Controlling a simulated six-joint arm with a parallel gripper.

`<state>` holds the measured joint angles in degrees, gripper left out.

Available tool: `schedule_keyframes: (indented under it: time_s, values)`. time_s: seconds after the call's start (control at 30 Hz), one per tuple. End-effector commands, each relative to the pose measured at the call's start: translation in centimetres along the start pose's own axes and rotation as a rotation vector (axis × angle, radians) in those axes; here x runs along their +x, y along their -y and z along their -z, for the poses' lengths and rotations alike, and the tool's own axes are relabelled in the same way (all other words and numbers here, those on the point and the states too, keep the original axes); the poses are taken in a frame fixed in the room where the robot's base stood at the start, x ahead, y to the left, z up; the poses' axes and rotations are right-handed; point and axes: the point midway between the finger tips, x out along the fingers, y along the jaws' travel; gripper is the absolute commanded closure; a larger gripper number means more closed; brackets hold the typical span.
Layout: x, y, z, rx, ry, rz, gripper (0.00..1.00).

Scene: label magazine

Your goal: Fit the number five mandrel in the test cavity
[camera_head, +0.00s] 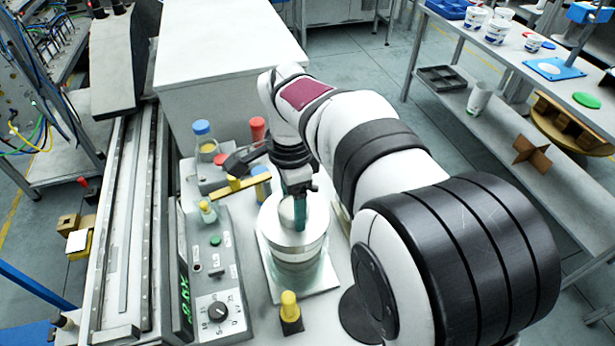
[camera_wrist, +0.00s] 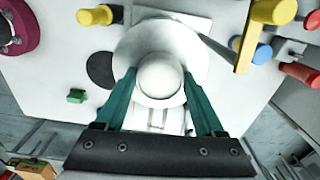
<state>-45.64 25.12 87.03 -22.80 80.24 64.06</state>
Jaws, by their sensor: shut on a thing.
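My gripper (camera_head: 298,205) reaches down over the large round metal housing (camera_head: 297,255), which appears to be the test cavity. Its teal fingers also show in the wrist view (camera_wrist: 159,82), shut on a pale round-topped cylinder, likely the mandrel (camera_wrist: 161,76). This mandrel also shows in the head view (camera_head: 287,213), upright and roughly centred over the housing. The housing's pale disc-like top (camera_wrist: 129,48) surrounds it in the wrist view. No number is readable on the mandrel. I cannot tell how deep it sits, or whether it touches the housing, as the opening is hidden.
A yellow bar (camera_head: 238,186) lies just left of the housing, close to my gripper. Blue-topped (camera_head: 202,128) and red-topped (camera_head: 258,128) cylinders stand behind. A control box with a dial (camera_head: 217,310) is at the left. A yellow knob on a dark block (camera_head: 289,305) stands in front.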

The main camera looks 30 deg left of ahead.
Motion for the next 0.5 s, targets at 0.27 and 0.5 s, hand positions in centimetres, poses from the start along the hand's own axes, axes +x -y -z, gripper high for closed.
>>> schedule_keyframes:
  time_s: [0.27, 0.5]
  values:
    - [0.6, 0.0, 0.0, 0.000, 0.000, 0.002, 1.00]
    - [1.1, 0.0, 0.0, 0.001, 0.000, 0.002, 1.00]
